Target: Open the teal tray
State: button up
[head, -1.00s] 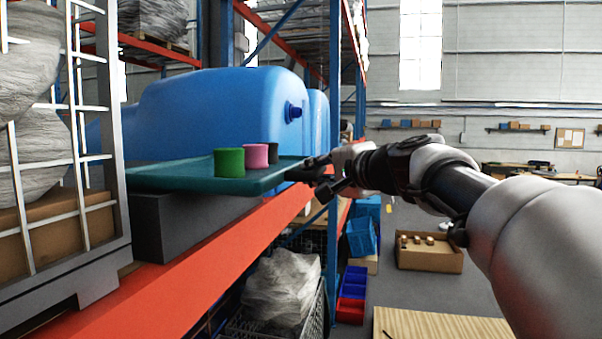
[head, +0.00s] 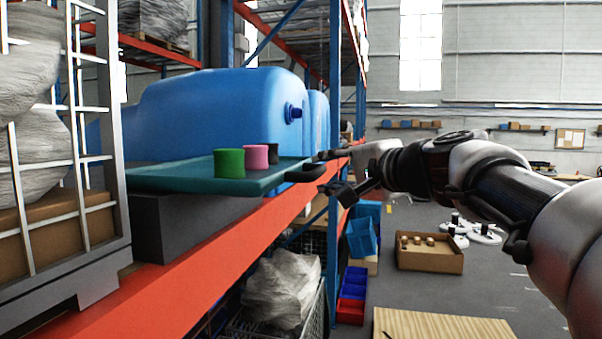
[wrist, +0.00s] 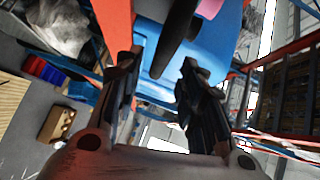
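The teal tray (head: 200,182) lies on a dark grey block on the rack shelf. It carries a green cylinder (head: 229,163), a pink cylinder (head: 256,158) and a dark cylinder (head: 274,152). A black handle (head: 305,173) sticks out from its right edge. My gripper (head: 332,172) is open just right of the handle, one finger higher and one lower. In the wrist view the handle (wrist: 176,38) runs down toward the gap between the open fingers (wrist: 158,75). The fingers do not visibly clamp it; contact is unclear.
A large blue tank (head: 215,115) stands behind the tray. A caged pallet (head: 60,190) is close on the left. The orange shelf beam (head: 190,285) runs below the tray. A cardboard box (head: 430,257) is on the floor to the right, where the aisle has free room.

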jog(key=f+v, duration=0.1)
jog(key=v, duration=0.5)
jog(key=shift+s+d+r, duration=0.15)
jog(key=shift+s+r, duration=0.2)
jog(key=shift+r, duration=0.2)
jog(key=s+a+f+n+g+h+b, duration=0.15)
jog(key=s+f, duration=0.25)
jog(key=f, duration=0.4)
jog(key=s+a+f+n+g+b, duration=0.2)
jog(key=s+f+b, duration=0.1)
jog(key=f, duration=0.5)
jog(key=s+a+f+n+g+b, duration=0.15)
jog(key=s+f, duration=0.25)
jog(key=f, duration=0.4)
jog(key=s+d+f+n+g+h+b, duration=0.1)
jog(key=s+f+n+b, duration=0.1)
jog(key=s+f, duration=0.4)
jog(key=s+d+f+n+g+h+b, duration=0.2)
jog(key=s+f, duration=0.4)
jog(key=f, duration=0.6)
jog(key=s+d+f+n+g+h+b, duration=0.1)
jog(key=s+f+n+g+h+b, duration=0.1)
jog(key=s+f, duration=0.4)
notch_tip(320, 180, down, 3)
jog(key=shift+d+f+b, duration=0.1)
jog(key=shift+d+b, duration=0.25)
jog(key=shift+b, duration=0.5)
